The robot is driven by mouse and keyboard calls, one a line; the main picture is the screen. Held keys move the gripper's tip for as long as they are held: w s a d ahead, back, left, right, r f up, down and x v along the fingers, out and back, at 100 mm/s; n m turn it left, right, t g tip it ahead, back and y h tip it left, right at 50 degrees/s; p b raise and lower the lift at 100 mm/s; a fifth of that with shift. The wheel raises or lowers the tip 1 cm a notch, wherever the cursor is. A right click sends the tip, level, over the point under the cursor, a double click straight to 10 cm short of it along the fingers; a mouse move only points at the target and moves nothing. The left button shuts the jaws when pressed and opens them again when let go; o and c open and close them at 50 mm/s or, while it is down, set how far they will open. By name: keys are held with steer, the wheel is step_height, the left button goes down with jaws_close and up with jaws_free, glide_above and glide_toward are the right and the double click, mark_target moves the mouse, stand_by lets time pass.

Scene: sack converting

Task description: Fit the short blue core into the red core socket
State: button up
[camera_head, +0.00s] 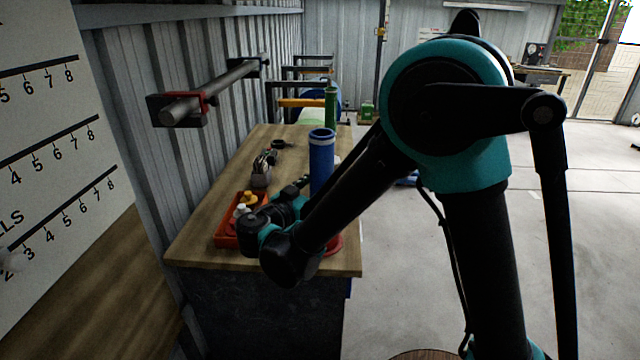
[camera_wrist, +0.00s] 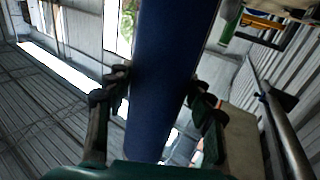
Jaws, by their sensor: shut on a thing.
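The blue core (camera_head: 321,160) is a blue tube with a pale band near its top, standing upright in the head view. My gripper (camera_wrist: 163,98) is shut on the blue core (camera_wrist: 165,50), one finger on each side of it in the wrist view. In the head view my arm hides the core's lower end, so I cannot tell whether it touches anything below. A red round part, seemingly the red core socket (camera_head: 336,243), shows only as an edge beside my arm near the workbench's front right. Its opening is hidden.
An orange-red tray (camera_head: 224,240) with small white and yellow bottles sits at the workbench's (camera_head: 200,222) front left. A tool holder (camera_head: 262,178) stands farther back. A green tube (camera_head: 330,100) stands upright behind the blue core. A grey bar (camera_head: 222,88) juts along the wall.

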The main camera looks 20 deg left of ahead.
step_height(320, 180, down, 7)
stand_by(3.1)
steer(key=o, duration=1.7)
steer(key=v, duration=1.2)
